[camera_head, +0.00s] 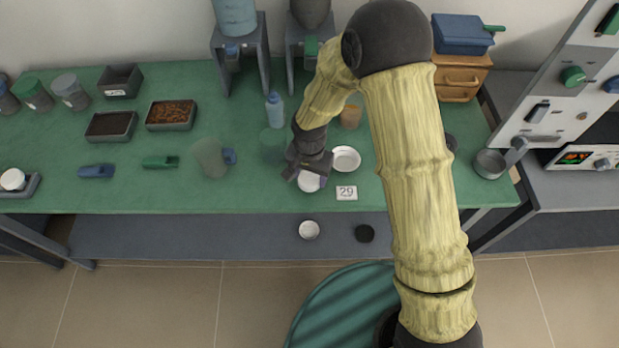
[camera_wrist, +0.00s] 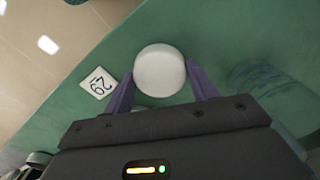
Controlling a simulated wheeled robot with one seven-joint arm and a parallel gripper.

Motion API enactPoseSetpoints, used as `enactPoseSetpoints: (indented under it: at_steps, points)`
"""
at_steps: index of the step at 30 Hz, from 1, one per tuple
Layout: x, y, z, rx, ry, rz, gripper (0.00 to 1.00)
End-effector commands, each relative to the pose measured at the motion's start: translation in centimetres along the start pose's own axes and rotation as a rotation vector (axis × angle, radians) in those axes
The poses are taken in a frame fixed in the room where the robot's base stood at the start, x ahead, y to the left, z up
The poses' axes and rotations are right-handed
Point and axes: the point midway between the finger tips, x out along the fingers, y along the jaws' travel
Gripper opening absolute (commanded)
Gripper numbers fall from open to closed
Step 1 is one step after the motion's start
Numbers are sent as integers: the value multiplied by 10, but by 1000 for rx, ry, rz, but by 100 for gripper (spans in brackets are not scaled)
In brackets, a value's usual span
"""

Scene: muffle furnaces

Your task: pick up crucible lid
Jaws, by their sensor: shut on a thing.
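The crucible lid (camera_wrist: 159,70) is a white round piece seen from above in the wrist view. It sits between the purple fingers of my gripper (camera_wrist: 161,82), which is shut on it. In the head view the white lid (camera_head: 308,183) shows under my gripper (camera_head: 312,176), near the front edge of the green table. I cannot tell whether it touches the table. A white shallow dish (camera_head: 346,159) stands just right of my gripper; in the wrist view the gripper body mostly hides it.
A card marked 29 (camera_head: 346,193) lies right of the lid on the green tabletop (camera_head: 250,190). A clear beaker (camera_head: 272,146) stands close behind my gripper to the left. A blue-capped bottle (camera_head: 275,110) is farther back. A grey pan (camera_head: 490,163) is at the right.

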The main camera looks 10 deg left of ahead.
Motion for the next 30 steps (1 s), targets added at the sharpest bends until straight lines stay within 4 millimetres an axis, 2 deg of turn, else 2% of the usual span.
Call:
enactPoseSetpoints:
  at_steps: [6, 12, 16, 30]
  points:
    - [-43, -1, -1, -1, 5, -4, 36]
    - [-74, -1, -1, -1, 3, -3, 36]
    - [-82, 0, 0, -1, 1, -2, 36]
    - [-82, 0, 0, -1, 0, -1, 36]
